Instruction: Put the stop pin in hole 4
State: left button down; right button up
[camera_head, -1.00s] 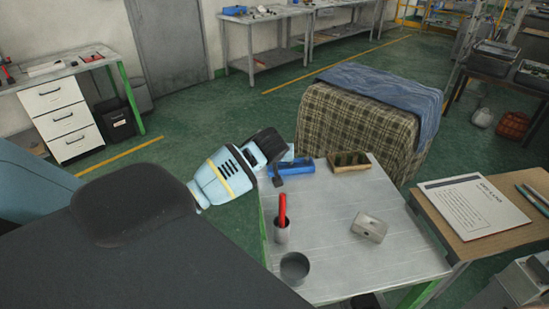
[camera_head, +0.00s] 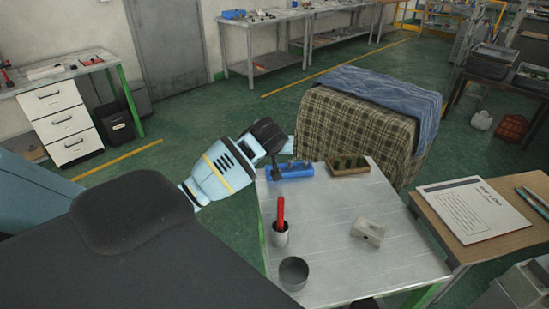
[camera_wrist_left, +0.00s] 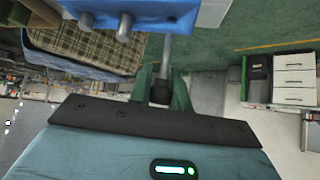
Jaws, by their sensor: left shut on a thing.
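A blue block (camera_head: 292,169) lies at the far left of the metal table. In the left wrist view the blue block (camera_wrist_left: 150,18) shows at the top, with grey pegs standing out of its face. My left gripper (camera_head: 275,172) is at the block's left end. In the wrist view the green fingers of my left gripper (camera_wrist_left: 162,92) are shut on a grey stop pin (camera_wrist_left: 167,52). The pin's far end lies against the block's edge in the picture; whether it touches or enters a hole cannot be told. Hole numbers are not readable. My right gripper is not visible.
A brown block with slots (camera_head: 348,166) is right of the blue block.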

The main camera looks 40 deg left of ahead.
pick_arm(q)
notch_tip(320, 180, up, 6)
jog(key=s+d+m+h, duration=0.2)
jog(key=s+d+m, duration=0.1)
jog(key=d, duration=0.9)
jog(key=s+d+f+m+t+h, duration=0.1)
jog(key=s+d+m+h, duration=0.2)
jog(key=d, duration=0.9)
jog(key=s+m, duration=0.1)
jog(key=s, duration=0.2)
jog(key=shift+d+t, duration=0.3)
jog(key=shift+d, duration=0.05)
jog(key=shift+s, duration=0.2)
